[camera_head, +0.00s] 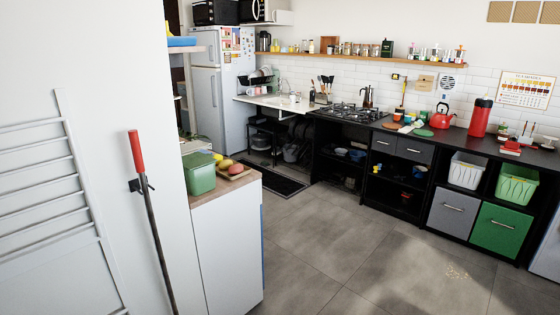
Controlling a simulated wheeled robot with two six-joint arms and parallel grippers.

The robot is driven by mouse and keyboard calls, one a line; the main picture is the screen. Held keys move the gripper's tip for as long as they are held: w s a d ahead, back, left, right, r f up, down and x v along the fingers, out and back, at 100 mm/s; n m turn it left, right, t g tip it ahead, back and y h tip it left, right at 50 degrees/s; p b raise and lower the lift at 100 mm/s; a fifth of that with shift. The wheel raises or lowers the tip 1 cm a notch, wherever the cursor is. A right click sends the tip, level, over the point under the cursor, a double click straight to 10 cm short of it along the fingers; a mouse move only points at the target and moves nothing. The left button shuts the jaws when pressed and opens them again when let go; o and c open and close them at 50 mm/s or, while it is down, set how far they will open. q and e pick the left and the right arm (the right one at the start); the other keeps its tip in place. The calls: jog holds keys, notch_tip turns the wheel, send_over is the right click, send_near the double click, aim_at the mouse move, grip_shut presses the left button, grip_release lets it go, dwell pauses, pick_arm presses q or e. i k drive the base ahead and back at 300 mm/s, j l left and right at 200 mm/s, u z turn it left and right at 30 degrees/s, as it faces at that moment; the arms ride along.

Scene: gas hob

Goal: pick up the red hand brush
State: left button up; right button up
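No red hand brush can be made out for certain. Small red items (510,148) lie on the dark worktop (465,139) at the far right; they are too small to tell whether one is a brush. A long pole with a red grip (136,151) leans upright against the white wall at the left, and its lower end is out of view. Neither of my grippers is in view.
A white cabinet (228,250) with a green box (199,174) on top stands at the left front. Black shelving and drawers (416,148) line the back.

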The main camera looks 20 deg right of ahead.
aim_at(510, 148)
jog(key=i+l+z, duration=0.3)
jog(key=z, duration=0.15)
jog(key=i+l+z, duration=0.15)
jog(key=i+z, duration=0.8)
jog(key=i+j+z, duration=0.2)
jog(key=i+z, duration=0.3)
jog(key=i+j+z, duration=0.2)
jog(key=i, duration=1.7)
jog(key=l, duration=0.1)
